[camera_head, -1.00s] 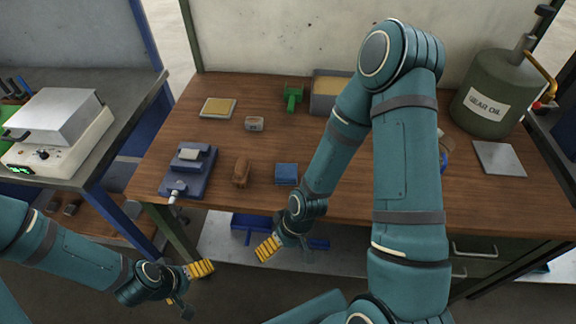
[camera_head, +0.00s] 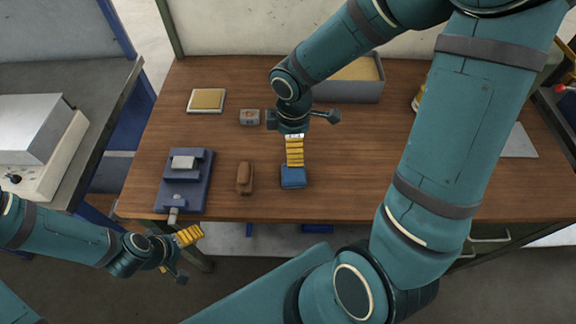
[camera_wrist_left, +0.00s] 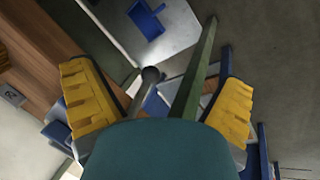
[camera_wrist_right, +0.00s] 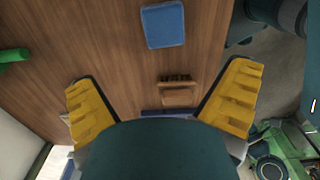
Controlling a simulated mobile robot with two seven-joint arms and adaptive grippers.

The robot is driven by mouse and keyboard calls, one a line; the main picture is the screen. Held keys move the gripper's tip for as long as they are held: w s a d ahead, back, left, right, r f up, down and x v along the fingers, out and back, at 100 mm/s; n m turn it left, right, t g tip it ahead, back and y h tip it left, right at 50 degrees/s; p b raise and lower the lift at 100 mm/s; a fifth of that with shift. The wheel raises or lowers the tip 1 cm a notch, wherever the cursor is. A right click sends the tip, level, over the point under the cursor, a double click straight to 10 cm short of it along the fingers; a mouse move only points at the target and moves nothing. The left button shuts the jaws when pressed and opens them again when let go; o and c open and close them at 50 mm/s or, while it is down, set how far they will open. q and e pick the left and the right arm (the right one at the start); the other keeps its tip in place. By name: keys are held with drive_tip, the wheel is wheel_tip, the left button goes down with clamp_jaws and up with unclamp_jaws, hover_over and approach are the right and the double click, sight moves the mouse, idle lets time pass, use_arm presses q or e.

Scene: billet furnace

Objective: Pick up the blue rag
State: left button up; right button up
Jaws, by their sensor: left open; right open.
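The blue rag (camera_head: 293,182) is a small folded square lying on the wooden workbench near its front edge. It also shows at the top of the right wrist view (camera_wrist_right: 163,25), beyond and between the fingertips. My right gripper (camera_head: 294,162) is open and empty over the bench, pointing down, and overlaps the rag's far edge in the head view; I cannot tell its exact height. Its yellow fingers are spread wide in the right wrist view. My left gripper (camera_head: 188,236) is open and empty in front of the bench's left front corner.
A brown brush (camera_head: 244,178) lies just left of the rag, with a blue vise-like device (camera_head: 184,182) further left. A small grey box (camera_head: 250,117), a yellow-topped pad (camera_head: 207,100) and a grey bin (camera_head: 350,92) stand farther back. The wood (camera_head: 350,180) right of the rag is clear.

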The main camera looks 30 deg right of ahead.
sight(294, 172)
drive_tip(key=f+b, duration=0.1)
drive_tip(key=f, duration=0.3)
drive_tip(key=f+b, duration=0.1)
drive_tip(key=f, duration=0.2)
drive_tip(key=shift+s+f, duration=0.2)
drive_tip(key=shift+f, duration=0.2)
drive_tip(key=shift+s+f+b, duration=0.2)
drive_tip(key=shift+f+b, duration=0.6)
drive_tip(key=shift+f, duration=1.85)
drive_tip(key=shift+c, duration=0.3)
drive_tip(key=c, duration=1.1)
wheel_tip(294, 172, up, 10)
drive_tip(key=p, duration=0.3)
drive_tip(key=shift+r, duration=0.1)
